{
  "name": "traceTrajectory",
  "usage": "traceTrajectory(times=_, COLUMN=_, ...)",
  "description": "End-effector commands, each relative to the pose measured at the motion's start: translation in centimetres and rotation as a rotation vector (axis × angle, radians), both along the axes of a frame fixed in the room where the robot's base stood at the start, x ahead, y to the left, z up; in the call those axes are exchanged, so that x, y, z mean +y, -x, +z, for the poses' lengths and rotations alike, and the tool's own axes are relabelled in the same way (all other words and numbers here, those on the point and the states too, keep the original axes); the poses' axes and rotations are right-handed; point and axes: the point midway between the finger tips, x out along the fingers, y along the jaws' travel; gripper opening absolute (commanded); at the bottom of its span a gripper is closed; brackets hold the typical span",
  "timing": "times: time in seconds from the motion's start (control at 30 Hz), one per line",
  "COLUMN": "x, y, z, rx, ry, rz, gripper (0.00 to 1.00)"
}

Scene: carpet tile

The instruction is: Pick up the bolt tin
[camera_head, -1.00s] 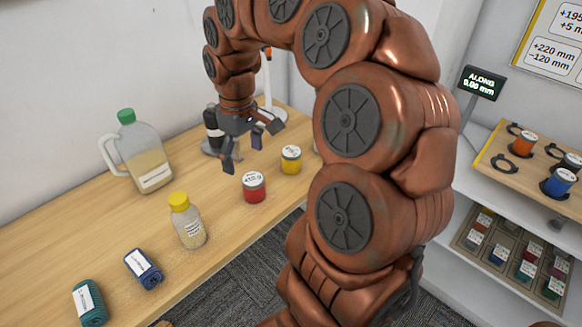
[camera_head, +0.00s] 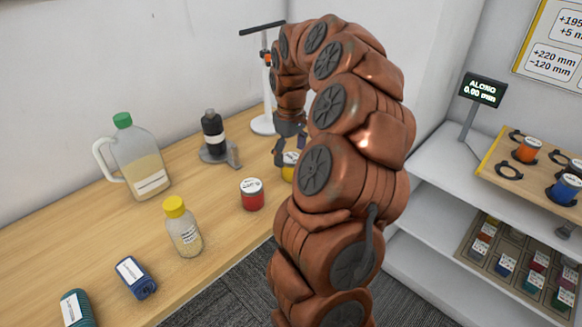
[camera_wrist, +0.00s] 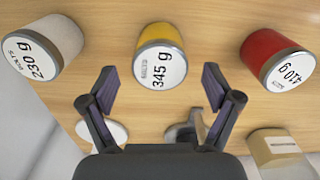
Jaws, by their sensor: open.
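A yellow tin (camera_wrist: 160,40) with a white lid reading 345 g stands in the middle of the wrist view, just beyond my gripper (camera_wrist: 158,88). The small word on its lid is hard to read. To its left is a whitish tin (camera_wrist: 55,40) marked 230 g. To its right is a red tin (camera_wrist: 268,52) marked 410 g. My gripper is open, fingers spread and empty, apart from the tins. In the head view my gripper (camera_head: 290,150) hangs over the yellow tin (camera_head: 289,172), partly covering it, beside the red tin (camera_head: 251,195).
On the wooden bench (camera_head: 110,225) stand a green-capped jug (camera_head: 140,165), a dark bottle in a holder (camera_head: 213,135), a yellow-capped bottle (camera_head: 184,232), a blue pack (camera_head: 136,278) and a teal pack (camera_head: 77,308). A white stand (camera_head: 263,124) is behind. Shelves (camera_head: 440,200) stand right.

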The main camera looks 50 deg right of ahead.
Motion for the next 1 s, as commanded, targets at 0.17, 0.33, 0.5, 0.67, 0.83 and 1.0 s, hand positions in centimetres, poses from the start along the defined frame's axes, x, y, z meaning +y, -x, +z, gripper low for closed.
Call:
traceTrajectory(times=0.17, x=0.0, y=0.4, z=-1.8, rx=0.004, ry=-0.003, rz=0.000, gripper=0.89)
traceTrajectory(times=0.33, x=0.1, y=0.5, z=-4.1, rx=0.005, ry=-0.004, rz=0.001, gripper=0.89)
traceTrajectory(times=0.5, x=0.0, y=0.3, z=-4.7, rx=0.000, ry=0.001, rz=0.000, gripper=0.89)
traceTrajectory(times=0.67, x=0.0, y=0.3, z=-4.7, rx=0.000, ry=0.001, rz=0.000, gripper=0.85)
traceTrajectory(times=0.83, x=0.0, y=0.3, z=-4.7, rx=0.000, ry=0.000, rz=0.000, gripper=0.67)
traceTrajectory(times=1.0, x=0.0, y=0.3, z=-4.7, rx=0.000, ry=0.000, rz=0.000, gripper=0.49)
